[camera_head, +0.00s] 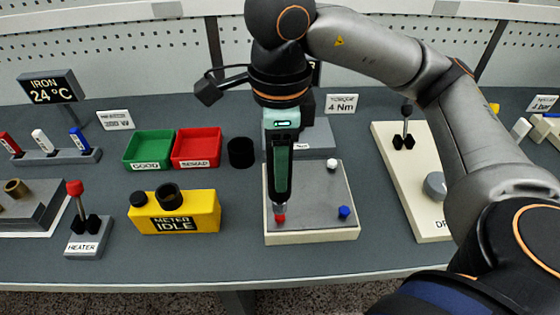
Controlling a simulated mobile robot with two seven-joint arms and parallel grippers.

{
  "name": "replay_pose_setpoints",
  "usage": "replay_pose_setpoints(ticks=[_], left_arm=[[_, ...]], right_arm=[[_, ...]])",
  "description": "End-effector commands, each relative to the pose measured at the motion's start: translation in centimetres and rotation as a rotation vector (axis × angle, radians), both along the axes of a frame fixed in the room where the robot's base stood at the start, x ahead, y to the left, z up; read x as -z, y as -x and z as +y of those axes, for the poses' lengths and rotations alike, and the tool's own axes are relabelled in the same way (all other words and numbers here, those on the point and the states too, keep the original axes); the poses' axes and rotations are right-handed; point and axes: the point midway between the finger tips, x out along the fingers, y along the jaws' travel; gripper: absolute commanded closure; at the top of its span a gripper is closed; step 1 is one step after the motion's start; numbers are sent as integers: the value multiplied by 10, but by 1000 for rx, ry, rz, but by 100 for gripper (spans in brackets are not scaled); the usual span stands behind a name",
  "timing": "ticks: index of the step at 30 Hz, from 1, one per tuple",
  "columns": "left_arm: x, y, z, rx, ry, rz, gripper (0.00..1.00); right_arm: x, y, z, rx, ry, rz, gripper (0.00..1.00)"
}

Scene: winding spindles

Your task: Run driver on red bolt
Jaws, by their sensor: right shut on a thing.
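My right gripper (283,98) comes down from the top centre and is shut on the driver (280,165), a dark green and black tool with a small lit display. The driver stands nearly upright, its tip at the red bolt (280,217). The red bolt is at the front left of a grey plate on a cream block (312,237). Whether the tip is seated in the bolt is too small to tell. A blue bolt (344,212) is at the plate's front right and a white bolt (331,164) at its back right. My left gripper does not show.
Left of the block stand a yellow meter (185,222) reading IDLE, a green GOOD tray (147,165), a red tray (197,163) and a black cup (241,152). Right of it is a cream lever panel (433,224). A sign reading 4 Nm (341,104) stands behind.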

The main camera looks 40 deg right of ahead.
Motion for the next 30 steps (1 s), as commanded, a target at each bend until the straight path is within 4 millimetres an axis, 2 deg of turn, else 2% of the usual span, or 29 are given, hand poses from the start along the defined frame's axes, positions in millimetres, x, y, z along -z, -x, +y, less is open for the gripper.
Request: replay_pose_setpoints(ticks=[1, 7, 16, 30], left_arm=[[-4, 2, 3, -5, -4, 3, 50], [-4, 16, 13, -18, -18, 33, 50], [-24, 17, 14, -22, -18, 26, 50], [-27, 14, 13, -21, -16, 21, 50]], right_arm=[[-9, 0, 0, 1, 0, -1, 100], [-24, 0, 0, 1, 0, -1, 100], [-48, 0, 0, 1, 0, -1, 100], [-48, -1, 0, -21, -2, -1, 100]])
